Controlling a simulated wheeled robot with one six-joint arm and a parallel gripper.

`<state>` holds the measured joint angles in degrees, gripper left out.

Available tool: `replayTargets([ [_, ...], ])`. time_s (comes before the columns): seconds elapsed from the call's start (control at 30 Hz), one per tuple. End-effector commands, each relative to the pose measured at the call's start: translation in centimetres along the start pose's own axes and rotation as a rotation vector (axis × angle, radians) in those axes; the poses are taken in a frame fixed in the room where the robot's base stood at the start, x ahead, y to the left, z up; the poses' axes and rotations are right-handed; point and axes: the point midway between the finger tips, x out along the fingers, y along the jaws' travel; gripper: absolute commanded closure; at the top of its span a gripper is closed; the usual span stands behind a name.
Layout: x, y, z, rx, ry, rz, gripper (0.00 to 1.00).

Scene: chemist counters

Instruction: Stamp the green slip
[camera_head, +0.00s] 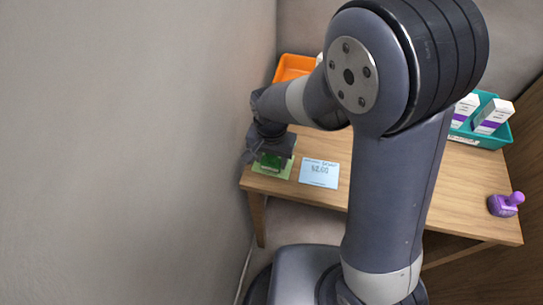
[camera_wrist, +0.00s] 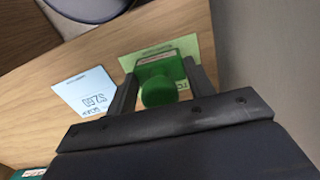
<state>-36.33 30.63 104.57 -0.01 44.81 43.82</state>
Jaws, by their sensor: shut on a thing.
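My gripper (camera_head: 268,152) is at the front left of the wooden table, over the green slip (camera_head: 285,173). In the wrist view my gripper (camera_wrist: 160,82) is shut on a green stamp (camera_wrist: 158,68) with a round knob, one finger on each side. The stamp covers part of the pale green slip (camera_wrist: 190,46), which lies flat beneath it. I cannot tell whether the stamp touches the slip. The slip's middle and much of its print are hidden.
A light blue slip (camera_head: 318,172) marked with a price lies right of the green one. An orange tray (camera_head: 292,67) and a teal tray (camera_head: 478,138) with boxes stand behind. A wall (camera_head: 130,150) is close on the left.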

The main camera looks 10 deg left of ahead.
Motion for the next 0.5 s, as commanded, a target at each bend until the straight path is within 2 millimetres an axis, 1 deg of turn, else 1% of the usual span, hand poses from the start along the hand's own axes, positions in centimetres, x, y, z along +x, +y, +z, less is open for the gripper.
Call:
replayTargets([
  [0.5, 0.69, 0.00, 0.00, 0.000, 0.000, 0.000, 0.64],
])
